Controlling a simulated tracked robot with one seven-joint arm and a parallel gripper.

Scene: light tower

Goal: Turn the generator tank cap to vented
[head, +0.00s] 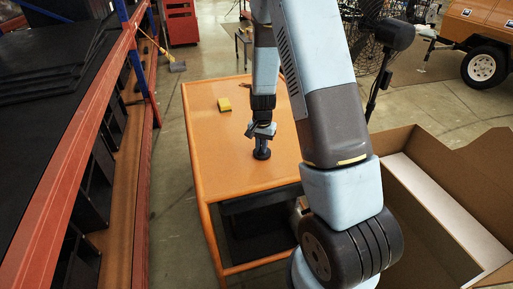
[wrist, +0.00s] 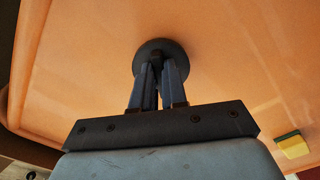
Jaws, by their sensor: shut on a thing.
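A dark round piece with a wide disc and a narrow raised middle (head: 262,154) is at the orange table top; it looks like a cap. In the wrist view its disc (wrist: 144,58) lies beyond my fingertips. My gripper (head: 261,137) points down from above, and in the wrist view its two fingers (wrist: 158,72) are closed on the raised middle. The fingers hide part of it. I cannot tell whether the disc touches the table. No generator tank or vent marking can be made out near it.
The orange table (head: 210,150) is mostly bare. A yellow and green sponge (head: 224,104) lies on it and shows in the wrist view (wrist: 293,145). An open cardboard box (head: 398,150) stands right, a red-framed shelf (head: 85,110) left. An orange trailer (head: 480,25) is far right.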

